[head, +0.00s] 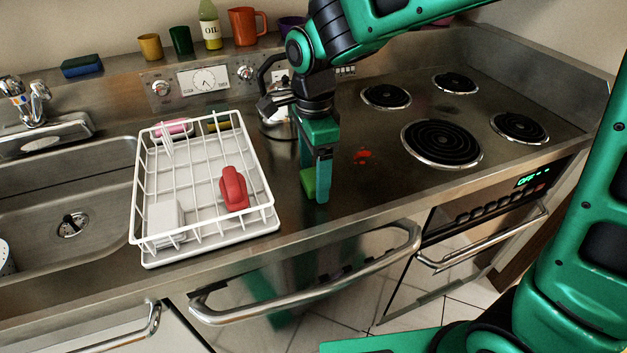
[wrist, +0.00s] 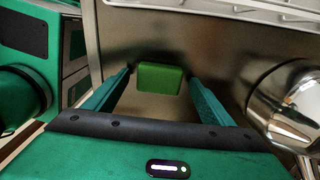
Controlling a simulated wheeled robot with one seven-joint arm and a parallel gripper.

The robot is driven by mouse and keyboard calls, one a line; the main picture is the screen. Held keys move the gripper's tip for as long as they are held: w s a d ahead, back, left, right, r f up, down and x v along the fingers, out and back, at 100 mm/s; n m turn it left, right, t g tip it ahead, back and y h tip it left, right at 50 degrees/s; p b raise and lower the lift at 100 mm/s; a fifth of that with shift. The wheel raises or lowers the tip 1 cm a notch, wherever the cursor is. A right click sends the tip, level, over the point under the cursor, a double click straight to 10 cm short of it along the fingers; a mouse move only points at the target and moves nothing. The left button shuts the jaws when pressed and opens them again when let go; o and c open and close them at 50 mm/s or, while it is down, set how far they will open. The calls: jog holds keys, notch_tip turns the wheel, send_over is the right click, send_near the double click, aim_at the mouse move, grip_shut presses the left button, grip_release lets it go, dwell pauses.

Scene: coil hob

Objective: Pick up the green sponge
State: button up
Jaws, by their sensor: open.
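The green sponge (head: 308,183) is a small block on the steel counter, right of the dish rack and partly hidden by my gripper (head: 316,185) in the head view. My gripper points down at it. In the wrist view the sponge (wrist: 158,80) sits between the two fingertips of my open gripper (wrist: 160,74), with a narrow gap seeming to show at the right finger. I cannot tell whether the left finger touches it.
A white dish rack (head: 205,241) with a red item (head: 233,188) stands left. A metal kettle (head: 272,122) is behind my gripper. A red spill (head: 362,156) and coil burners (head: 441,143) are right. A dark blue sponge (head: 82,66) lies on the back ledge.

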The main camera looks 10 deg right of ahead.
aim_at(313, 177)
jog(key=shift+f, duration=0.15)
jog(key=c, duration=1.1)
jog(key=shift+c, duration=0.2)
notch_tip(313, 177, up, 5)
jog(key=shift+f, duration=0.2)
jog(key=s+a+r, duration=0.6)
jog(key=s+a, duration=0.1)
jog(key=s, duration=0.2)
jog(key=shift+a+r, duration=0.25)
jog(key=shift+a, duration=0.05)
jog(key=shift+w, duration=0.1)
